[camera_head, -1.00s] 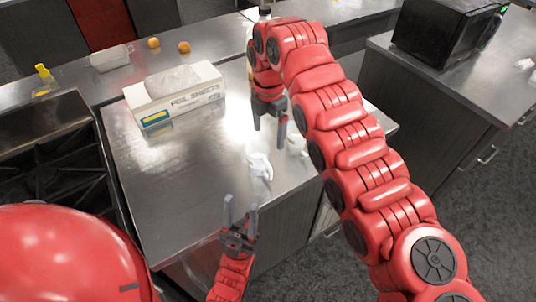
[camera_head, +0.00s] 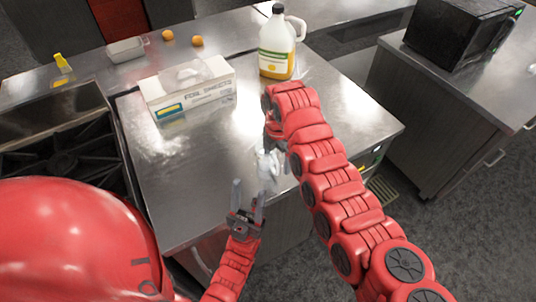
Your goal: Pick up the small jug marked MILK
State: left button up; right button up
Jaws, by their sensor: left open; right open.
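A small white jug (camera_head: 264,163) stands near the front right edge of the steel counter; its marking cannot be read. My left gripper (camera_head: 249,189) is open and empty, just in front of and below the white jug in the picture, its fingers pointing towards it. My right gripper (camera_head: 272,142) is open, pointing down close behind the jug, mostly hidden by my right arm. Whether it touches the jug cannot be told. A second white item beside the jug is mostly hidden by my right arm.
A foil sheets box (camera_head: 188,90) lies on the counter (camera_head: 185,190). A large yellow-orange jug (camera_head: 277,50) stands behind my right arm. A stove (camera_head: 60,160) is at the left, and a microwave (camera_head: 455,32) is on the right counter. The counter's middle is clear.

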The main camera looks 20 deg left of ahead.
aim_at(274, 171)
jog(key=f+p, duration=0.1)
jog(key=s+f+p, duration=0.1)
jog(key=f, duration=0.1)
jog(key=shift+a+f+p, duration=0.15)
jog(key=shift+f+p, duration=0.1)
jog(key=shift+p, duration=0.1)
jog(key=shift+f, duration=0.6)
jog(key=shift+w+f, duration=0.2)
jog(key=shift+f, duration=0.1)
jog(key=shift+s, duration=0.1)
grip_shut()
